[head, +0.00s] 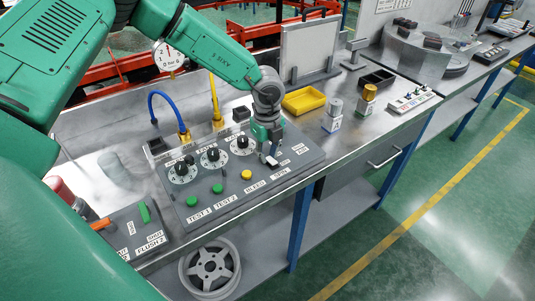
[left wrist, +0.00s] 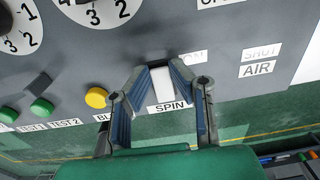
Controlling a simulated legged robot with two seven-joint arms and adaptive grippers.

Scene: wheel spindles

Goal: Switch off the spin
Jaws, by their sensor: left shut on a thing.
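The spin switch (left wrist: 163,84) is a white lever on the grey control panel (head: 222,212), with the label SPIN (left wrist: 169,106) just below it in the left wrist view. My left gripper (left wrist: 163,72) has its two blue-padded fingers closed on either side of the white lever. In the head view my left gripper (head: 268,142) is over the right part of the panel, and the white lever (head: 271,160) shows by its fingertips. A label above the lever is partly hidden by a finger. My right gripper is not in view.
The yellow button (head: 246,174) and green buttons (head: 217,188) are left of the gripper. Several dials (head: 213,156) lie behind them. A SHUT/AIR label (left wrist: 260,60) is to the right. A yellow bin (head: 304,101) stands behind the panel.

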